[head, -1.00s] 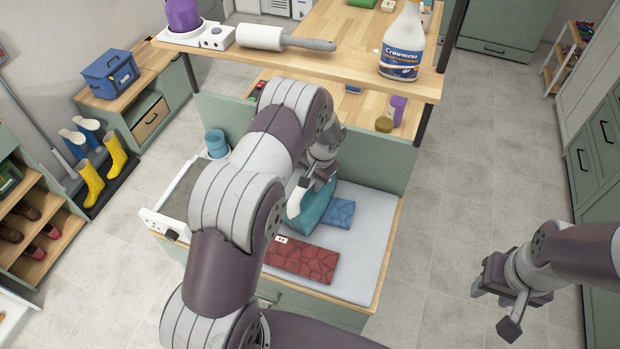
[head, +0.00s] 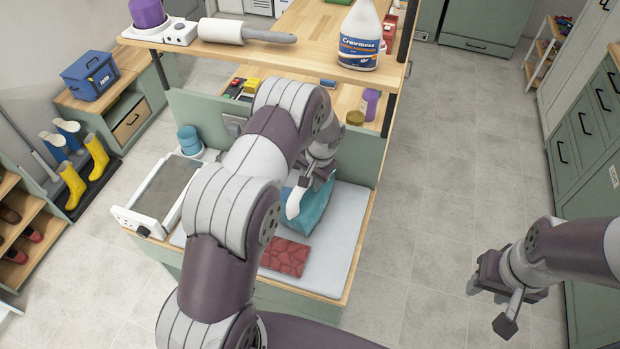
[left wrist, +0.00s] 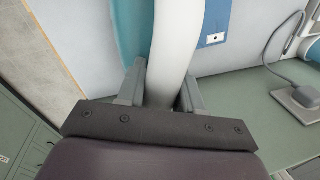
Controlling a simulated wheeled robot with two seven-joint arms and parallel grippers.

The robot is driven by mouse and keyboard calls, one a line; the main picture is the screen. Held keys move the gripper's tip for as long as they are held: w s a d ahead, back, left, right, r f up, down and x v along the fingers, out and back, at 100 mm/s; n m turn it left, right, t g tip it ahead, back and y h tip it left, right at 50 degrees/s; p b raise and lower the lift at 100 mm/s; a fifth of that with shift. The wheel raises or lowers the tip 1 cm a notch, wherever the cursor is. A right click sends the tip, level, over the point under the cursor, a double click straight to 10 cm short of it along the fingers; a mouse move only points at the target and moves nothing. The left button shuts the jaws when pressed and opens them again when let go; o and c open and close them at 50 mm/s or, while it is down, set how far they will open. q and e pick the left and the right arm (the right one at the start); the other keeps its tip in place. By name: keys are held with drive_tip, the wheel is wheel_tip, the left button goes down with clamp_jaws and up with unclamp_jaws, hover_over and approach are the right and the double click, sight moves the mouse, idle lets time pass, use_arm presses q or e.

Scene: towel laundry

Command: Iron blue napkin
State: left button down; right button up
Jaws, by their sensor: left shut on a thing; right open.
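My left gripper (head: 312,183) is shut on the white handle (head: 294,203) of the teal iron (head: 316,208). The iron is over the pale ironing surface (head: 345,222). The left wrist view shows the handle (left wrist: 178,50) between the fingers (left wrist: 160,92). The blue napkin (left wrist: 212,25) shows there just right of the handle, with a white tag; the iron hides it in the head view. I cannot tell whether the iron touches it. A folded red napkin (head: 285,257) lies nearer on the same surface. My right gripper (head: 492,303) is open and empty above the floor at right.
A grey plate in a white frame (head: 150,222) stands left of the ironing surface, near blue round containers (head: 189,140). A shelf (head: 270,60) behind holds a lint roller (head: 225,31) and a spray bottle (head: 360,36). Open floor (head: 430,190) lies to the right.

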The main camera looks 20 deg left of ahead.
use_arm(q)
drive_tip(key=r, duration=0.1)
drive_tip(key=d+r+p, duration=0.1)
drive_tip(key=shift+w+d+r, duration=0.2)
drive_tip(key=shift+w+r, duration=0.05)
drive_tip(key=shift+r, duration=0.15)
drive_tip(key=shift+s+a+r+p, duration=0.1)
drive_tip(key=shift+a+r+p, duration=0.15)
drive_tip(key=shift+r+p, duration=0.25)
drive_tip(key=shift+s+a+r+p, duration=0.1)
drive_tip(key=shift+a+r+p, duration=0.1)
drive_tip(key=shift+r+p, duration=0.3)
drive_tip(key=shift+w+d+r+p, duration=0.15)
drive_tip(key=shift+r+p, duration=0.25)
drive_tip(key=shift+r, duration=0.4)
drive_tip(key=shift+d+r+p, duration=0.15)
drive_tip(key=shift+r+p, duration=0.2)
drive_tip(key=shift+r, duration=0.55)
drive_tip(key=shift+a, duration=0.2)
use_arm(e)
drive_tip(key=r, duration=0.4)
drive_tip(key=shift+d+r, duration=0.25)
drive_tip(key=shift+r, duration=0.05)
use_arm(q)
drive_tip(key=shift+d, duration=0.15)
use_arm(e)
drive_tip(key=shift+d+f, duration=0.15)
